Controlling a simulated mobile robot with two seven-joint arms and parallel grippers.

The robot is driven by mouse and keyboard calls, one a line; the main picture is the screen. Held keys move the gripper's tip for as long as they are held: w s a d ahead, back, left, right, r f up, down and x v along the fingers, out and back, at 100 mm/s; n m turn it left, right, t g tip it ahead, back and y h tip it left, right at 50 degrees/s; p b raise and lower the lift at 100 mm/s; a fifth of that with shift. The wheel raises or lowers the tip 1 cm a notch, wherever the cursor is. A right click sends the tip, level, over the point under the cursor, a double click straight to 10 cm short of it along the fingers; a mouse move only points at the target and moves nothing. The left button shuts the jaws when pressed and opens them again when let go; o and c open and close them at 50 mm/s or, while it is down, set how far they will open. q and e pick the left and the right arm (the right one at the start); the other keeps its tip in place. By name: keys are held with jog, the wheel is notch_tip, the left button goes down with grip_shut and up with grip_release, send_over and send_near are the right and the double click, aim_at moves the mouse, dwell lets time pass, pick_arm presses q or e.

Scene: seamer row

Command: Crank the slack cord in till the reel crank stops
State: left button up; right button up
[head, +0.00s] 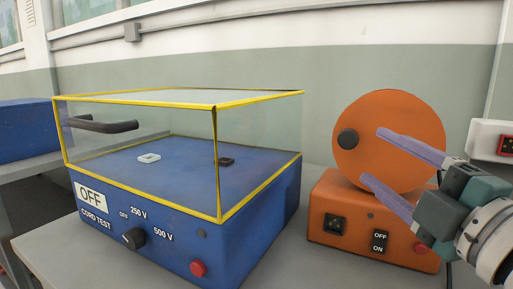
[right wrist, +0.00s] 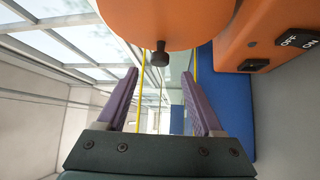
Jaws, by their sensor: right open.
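The orange reel disc (head: 400,118) stands upright on an orange base (head: 325,205) at the right of the bench. A dark crank knob (head: 348,139) sticks out near the disc's left edge. My right gripper (head: 375,156) is open and empty, its purple fingers spread in front of the disc, right of the knob in the head view. In the right wrist view the knob (right wrist: 159,56) shows between the lines of the two fingers (right wrist: 160,80), just past their tips and apart from them. The slack cord cannot be made out. My left gripper is not in view.
A blue cord tester (head: 165,235) with a yellow-framed clear lid (head: 215,107) and black handle stands left of the reel. The reel base has an OFF/ON switch (head: 379,242). A white box (head: 490,140) is at the right edge. Grey bench (head: 60,255) shows in front.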

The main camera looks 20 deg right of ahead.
aim_at(353, 142)
jog(key=w, duration=0.5)
jog(key=w+r, duration=0.1)
jog(key=w, duration=0.2)
jog(key=shift+w+d+b, duration=0.1)
jog(key=shift+d+b, duration=0.2)
jog(key=shift+d, duration=0.1)
jog(key=shift+c, duration=0.3)
grip_shut()
dwell(0.6)
